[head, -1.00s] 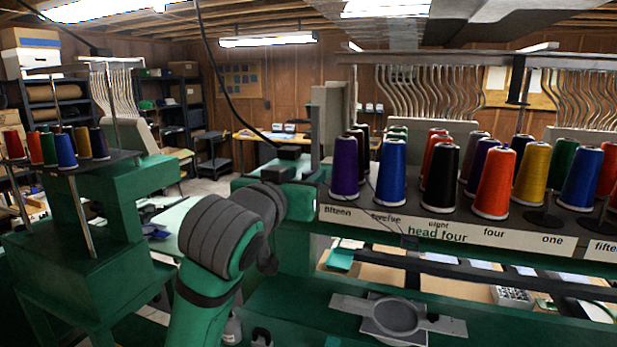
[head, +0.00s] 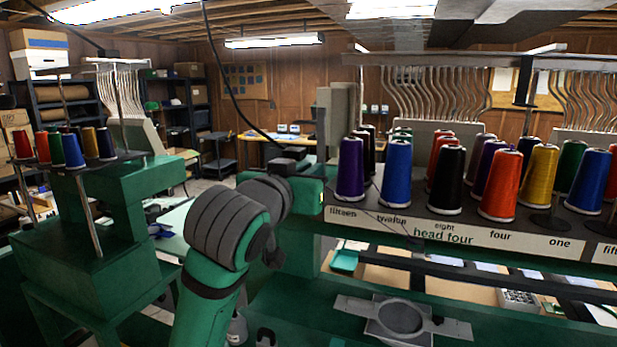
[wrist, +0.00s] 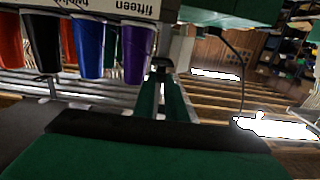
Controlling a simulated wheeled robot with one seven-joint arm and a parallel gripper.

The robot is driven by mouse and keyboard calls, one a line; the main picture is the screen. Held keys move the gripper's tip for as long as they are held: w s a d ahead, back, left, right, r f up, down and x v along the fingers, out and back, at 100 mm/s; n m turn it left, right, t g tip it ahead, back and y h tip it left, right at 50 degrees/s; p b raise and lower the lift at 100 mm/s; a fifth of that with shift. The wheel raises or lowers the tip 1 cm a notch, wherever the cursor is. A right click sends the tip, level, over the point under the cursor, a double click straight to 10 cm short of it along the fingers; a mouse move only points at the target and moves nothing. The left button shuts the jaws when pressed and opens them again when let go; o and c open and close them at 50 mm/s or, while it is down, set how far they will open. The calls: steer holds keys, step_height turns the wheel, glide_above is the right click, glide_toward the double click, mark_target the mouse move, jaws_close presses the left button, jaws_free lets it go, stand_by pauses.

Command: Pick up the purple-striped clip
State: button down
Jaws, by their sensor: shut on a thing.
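In the wrist view, which is upside down, two long green fingers of my gripper (wrist: 161,70) reach out from the dark palm edge and are closed together at their dark tips. A small dark thing sits at the tips; it appears to be the purple-striped clip, but I cannot make out its stripes. The tips are in the air beyond the purple spool's end of the thread rack.
A thread rack (head: 485,236) labelled "head four" carries several spools, including a purple spool (head: 350,168) at its left end. Below is a grey hoop frame (head: 353,304). Another green machine (head: 88,215) stands left. A black cable hangs behind my arm.

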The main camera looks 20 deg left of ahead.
steer(key=s+r, duration=1.1)
steer(key=s, duration=0.3)
steer(key=shift+a+r, duration=0.2)
steer(key=shift+r, duration=0.2)
steer(key=shift+w, duration=0.15)
